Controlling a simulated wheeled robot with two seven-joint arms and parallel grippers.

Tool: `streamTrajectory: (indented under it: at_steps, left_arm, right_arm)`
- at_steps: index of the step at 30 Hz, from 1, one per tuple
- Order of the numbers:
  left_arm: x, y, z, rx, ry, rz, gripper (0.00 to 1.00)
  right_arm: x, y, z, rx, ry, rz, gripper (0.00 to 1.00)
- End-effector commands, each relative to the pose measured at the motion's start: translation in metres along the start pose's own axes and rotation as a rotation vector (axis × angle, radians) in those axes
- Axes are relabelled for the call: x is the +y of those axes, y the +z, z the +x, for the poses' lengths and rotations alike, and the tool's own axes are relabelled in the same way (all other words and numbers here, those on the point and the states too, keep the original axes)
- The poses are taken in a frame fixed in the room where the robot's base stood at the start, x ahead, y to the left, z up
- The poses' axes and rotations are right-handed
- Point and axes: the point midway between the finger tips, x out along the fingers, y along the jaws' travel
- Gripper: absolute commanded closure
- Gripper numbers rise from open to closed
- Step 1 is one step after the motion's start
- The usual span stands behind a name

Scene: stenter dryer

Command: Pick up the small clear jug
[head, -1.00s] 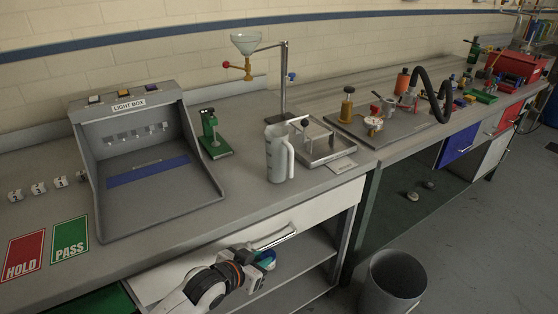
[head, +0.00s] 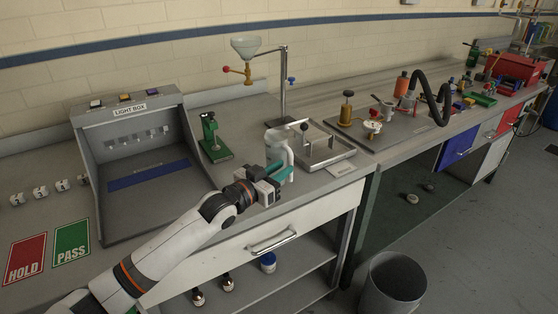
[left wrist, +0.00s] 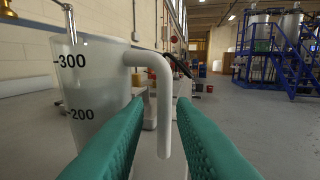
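The small clear jug (head: 277,142) stands upright on the bench, left of the metal tray. In the left wrist view the jug (left wrist: 85,75) is at the left, translucent, with marks 300 and 200, and its handle (left wrist: 160,75) points toward the middle. No clear grip on the handle shows. My right gripper is in neither view.
A light box (head: 135,150) stands left of the jug, with a green stand (head: 212,140) between them. A funnel stand (head: 283,80) rises behind the jug. A square metal tray (head: 325,150) is close on its right. A drawer handle (head: 272,243) sticks out below.

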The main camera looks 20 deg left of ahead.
Motion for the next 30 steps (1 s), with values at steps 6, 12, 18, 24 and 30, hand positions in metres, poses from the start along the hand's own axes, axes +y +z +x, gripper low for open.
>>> streamTrajectory:
  at_steps: [6,12,18,24,30]
  left_arm:
    - [-0.002,-0.001,0.018,0.000,0.000,0.000,0.77]
    - [-0.003,-0.005,0.048,0.000,0.001,0.000,0.77]
    - [-0.004,-0.007,0.057,0.001,0.000,0.001,0.77]
    - [-0.004,-0.007,0.057,0.001,0.000,0.001,0.84]
    - [-0.004,-0.007,0.057,0.002,0.001,0.001,1.00]
  right_arm:
    - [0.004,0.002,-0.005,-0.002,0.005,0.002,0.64]
    - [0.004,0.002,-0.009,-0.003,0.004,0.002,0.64]
    - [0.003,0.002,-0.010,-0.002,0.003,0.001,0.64]
    - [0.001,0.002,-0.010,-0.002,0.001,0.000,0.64]
    - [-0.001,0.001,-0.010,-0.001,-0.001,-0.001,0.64]
